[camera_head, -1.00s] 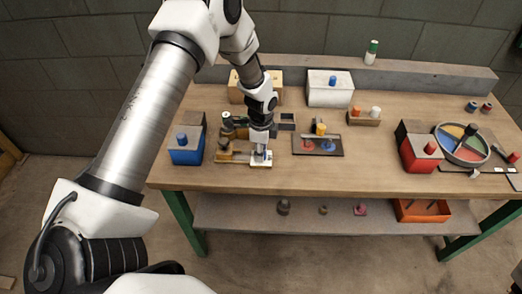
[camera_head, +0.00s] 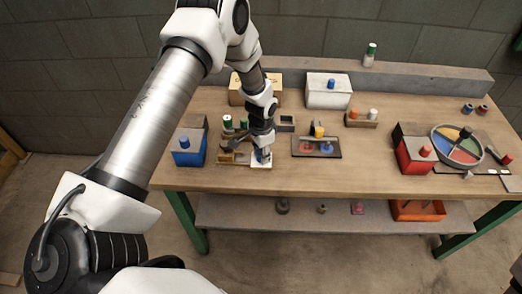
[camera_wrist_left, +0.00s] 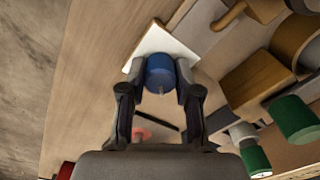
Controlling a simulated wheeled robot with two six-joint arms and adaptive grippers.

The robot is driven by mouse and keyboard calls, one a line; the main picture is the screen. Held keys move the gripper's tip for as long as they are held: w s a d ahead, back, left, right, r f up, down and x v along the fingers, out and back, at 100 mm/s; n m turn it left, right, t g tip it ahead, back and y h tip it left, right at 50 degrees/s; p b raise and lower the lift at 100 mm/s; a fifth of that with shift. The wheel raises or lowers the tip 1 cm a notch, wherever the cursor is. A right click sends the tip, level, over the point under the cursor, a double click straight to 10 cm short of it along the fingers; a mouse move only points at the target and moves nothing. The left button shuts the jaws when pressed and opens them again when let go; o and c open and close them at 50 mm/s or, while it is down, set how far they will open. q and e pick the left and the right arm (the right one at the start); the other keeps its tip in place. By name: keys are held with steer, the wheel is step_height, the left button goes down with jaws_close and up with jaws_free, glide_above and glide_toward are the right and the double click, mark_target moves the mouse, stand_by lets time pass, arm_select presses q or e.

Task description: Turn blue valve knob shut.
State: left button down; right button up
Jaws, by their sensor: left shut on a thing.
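The blue valve knob (camera_wrist_left: 160,72) is a short blue cylinder over a white square plate (camera_wrist_left: 157,45) in the left wrist view. My left gripper (camera_wrist_left: 160,84) has a finger on each side of the knob and is shut on it. In the head view the left gripper (camera_head: 262,154) points down at the front left of the workbench, over the white plate (camera_head: 261,165). There the fingers mostly cover the knob. My right gripper is not in view.
Wooden blocks and green-topped cylinders (camera_head: 227,121) stand close to the left gripper. A blue box (camera_head: 187,157) is to its left and a dark tray (camera_head: 316,153) with red and blue pieces to its right. The front middle of the workbench (camera_head: 340,180) is clear.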

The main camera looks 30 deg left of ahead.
arm_select(q)
steer(key=n+p, duration=0.1)
steer(key=n, duration=0.1)
steer(key=n+p, duration=0.1)
steer(key=n, duration=0.2)
steer(key=shift+s+n, duration=0.2)
steer(key=shift+n, duration=0.1)
steer(key=shift+f+n+p, duration=0.1)
steer(key=shift+n+p, duration=0.8)
steer(key=shift+n, duration=0.7)
steer(key=shift+d, duration=0.1)
steer(key=c, duration=0.8)
jaws_free()
steer(key=shift+w, duration=0.15)
